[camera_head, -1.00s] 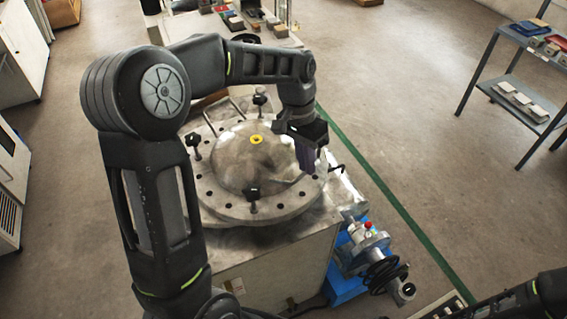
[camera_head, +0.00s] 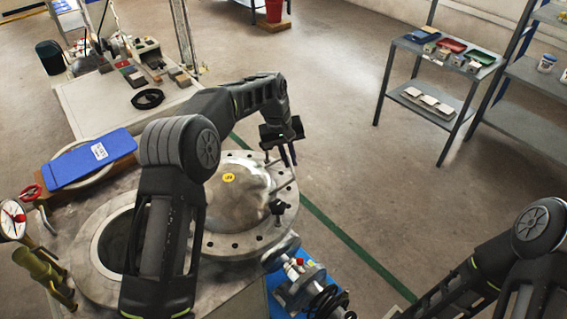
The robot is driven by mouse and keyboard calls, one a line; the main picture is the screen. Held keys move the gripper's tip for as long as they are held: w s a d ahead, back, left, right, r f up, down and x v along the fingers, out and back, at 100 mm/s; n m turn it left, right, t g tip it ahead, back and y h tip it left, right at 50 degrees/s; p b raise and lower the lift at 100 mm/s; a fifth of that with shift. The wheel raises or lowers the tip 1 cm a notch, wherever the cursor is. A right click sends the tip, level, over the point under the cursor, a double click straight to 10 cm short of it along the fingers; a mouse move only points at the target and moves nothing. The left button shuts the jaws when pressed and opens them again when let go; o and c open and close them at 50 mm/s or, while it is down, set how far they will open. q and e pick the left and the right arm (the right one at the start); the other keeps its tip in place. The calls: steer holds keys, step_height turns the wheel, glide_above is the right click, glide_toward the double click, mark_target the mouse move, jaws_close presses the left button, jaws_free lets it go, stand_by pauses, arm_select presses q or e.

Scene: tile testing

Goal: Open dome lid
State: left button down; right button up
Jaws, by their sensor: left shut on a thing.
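The dome lid (camera_head: 225,205), a grey metal dome with a yellow round label and a bolted flange, sits off to the right of the round chamber opening (camera_head: 112,242). The opening is exposed at the left, partly hidden behind my left arm. My left gripper (camera_head: 284,156) is at the lid's far right edge, shut on the lid's handle; its fingers point down and the exact grip is small and hard to see. My right arm shows at the lower right, with its gripper outside the view.
A blue case (camera_head: 90,160) lies behind the opening. A gauge (camera_head: 12,220) with brass fittings stands at the left. A bench (camera_head: 85,100) is behind; grey shelves (camera_head: 425,110) stand at the right, with open floor between.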

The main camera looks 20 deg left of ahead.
arm_select(q)
steer(key=shift+w+d, duration=0.1)
steer(key=shift+w, duration=0.25)
steer(key=c, duration=1.5)
jaws_free()
steer(key=shift+r, duration=0.1)
steer(key=b+v, duration=0.1)
steer(key=v, duration=0.6)
steer(key=shift+r, duration=0.35)
steer(key=shift+c, duration=0.5)
